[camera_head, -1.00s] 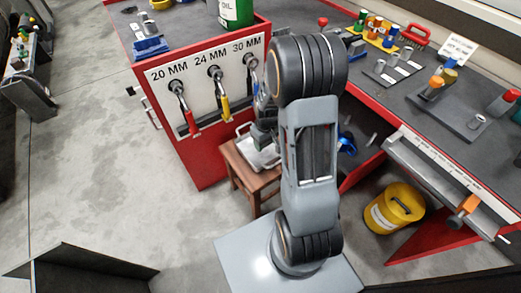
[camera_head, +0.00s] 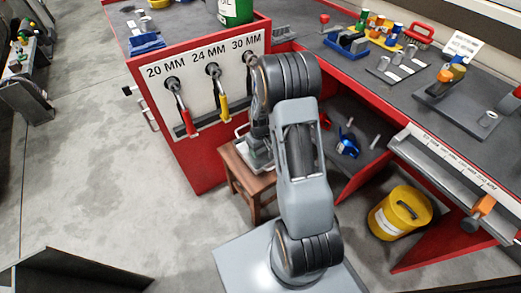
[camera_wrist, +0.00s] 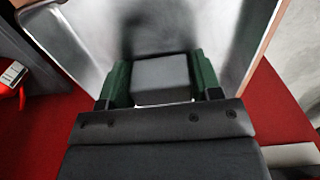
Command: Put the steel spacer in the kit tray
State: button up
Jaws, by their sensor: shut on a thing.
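My gripper (camera_wrist: 160,82) has two green-sided fingers shut on a plain grey block, which I take to be the steel spacer (camera_wrist: 160,70). In the wrist view a shiny metal tray, apparently the kit tray (camera_wrist: 85,35), lies behind the block and fills the upper part. I cannot tell whether the block touches the tray floor. In the head view the tray (camera_head: 241,131) stands on a small wooden stool, and my arm hides much of it. My gripper (camera_head: 259,150) is low over the tray there; the spacer cannot be made out.
A red-edged workbench (camera_head: 400,100) with several tools runs along the right. A yellow canister (camera_head: 400,212) is on the floor. Open floor (camera_head: 90,180) lies left.

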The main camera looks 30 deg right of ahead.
jog(key=shift+f, duration=0.1)
jog(key=o, duration=1.2)
jog(key=shift+o, duration=0.2)
jog(key=s+a+r+t+p, duration=0.1)
jog(key=s+a+r+p, duration=0.1)
jog(key=r, duration=0.9)
jog(key=s+a+r+p, duration=0.3)
jog(key=r, duration=0.7)
jog(key=s+a+r+m+t, duration=0.1)
jog(key=s+a+r, duration=0.1)
jog(key=s, duration=0.3)
jog(key=s+a+r, duration=0.2)
jog(key=s+r, duration=0.3)
jog(key=shift+s+a+m+t, duration=0.3)
jog(key=shift+s+m+t, duration=0.1)
